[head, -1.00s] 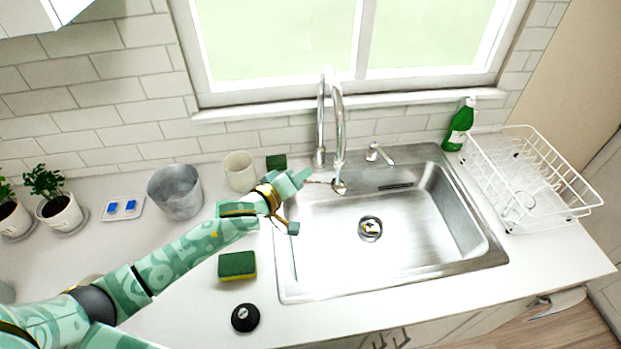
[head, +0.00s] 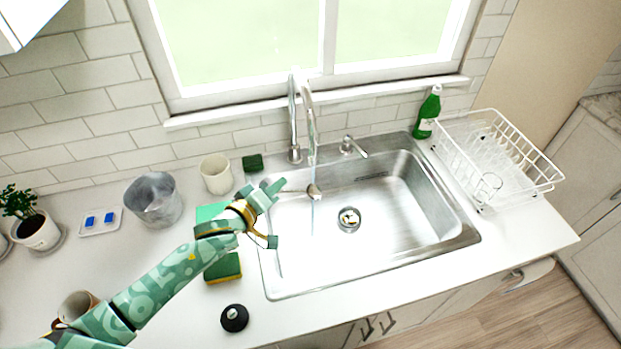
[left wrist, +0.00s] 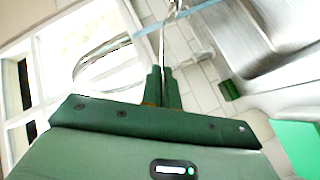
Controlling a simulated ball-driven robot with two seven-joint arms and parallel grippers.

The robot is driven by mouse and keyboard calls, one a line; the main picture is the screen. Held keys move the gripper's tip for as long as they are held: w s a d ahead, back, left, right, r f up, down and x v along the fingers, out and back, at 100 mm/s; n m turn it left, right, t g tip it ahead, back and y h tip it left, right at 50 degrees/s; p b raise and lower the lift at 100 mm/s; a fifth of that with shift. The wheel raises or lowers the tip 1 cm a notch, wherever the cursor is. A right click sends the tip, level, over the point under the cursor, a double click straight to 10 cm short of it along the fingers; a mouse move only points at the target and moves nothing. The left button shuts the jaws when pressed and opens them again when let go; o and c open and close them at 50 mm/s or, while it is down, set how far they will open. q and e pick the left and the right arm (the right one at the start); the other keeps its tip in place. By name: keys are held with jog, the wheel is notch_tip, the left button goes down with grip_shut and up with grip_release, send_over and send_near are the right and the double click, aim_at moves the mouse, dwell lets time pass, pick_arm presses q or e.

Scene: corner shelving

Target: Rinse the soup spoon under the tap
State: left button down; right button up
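My left gripper (head: 272,190) reaches over the left part of the sink (head: 400,235). In the left wrist view its fingertips (left wrist: 162,88) are close together around the thin handle of the soup spoon (left wrist: 162,48). The spoon's bowl (head: 314,192) is just below the spout end of the tap (head: 311,125), above the basin. A faint bluish water stream (head: 313,215) falls there, and a bluish streak crosses near the spoon in the wrist view. My right gripper is not in view.
A green-yellow sponge (head: 226,270) and black round stopper (head: 234,318) lie left of the sink. A cup (head: 216,174), metal bucket (head: 154,200) and dark green sponge (head: 252,163) stand behind. A green bottle (head: 428,113) and dish rack (head: 540,180) are right.

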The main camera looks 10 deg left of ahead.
pick_arm(q)
jog(key=shift+s+a+p, duration=0.2)
jog(key=shift+s+p, duration=0.15)
jog(key=shift+s, duration=0.45)
jog(key=shift+s+a+p, duration=0.2)
jog(key=shift+s+p, duration=0.15)
jog(key=shift+s, duration=0.45)
jog(key=shift+s+a+p, duration=0.2)
jog(key=shift+s+p, duration=0.15)
jog(key=shift+s, duration=0.45)
jog(key=s+a+r+p, duration=0.1)
jog(key=s+r+p, duration=0.3)
jog(key=s+p, duration=0.1)
jog(key=shift+a+p, duration=0.15)
jog(key=shift+p, duration=0.6)
jog(key=shift+w, duration=0.1)
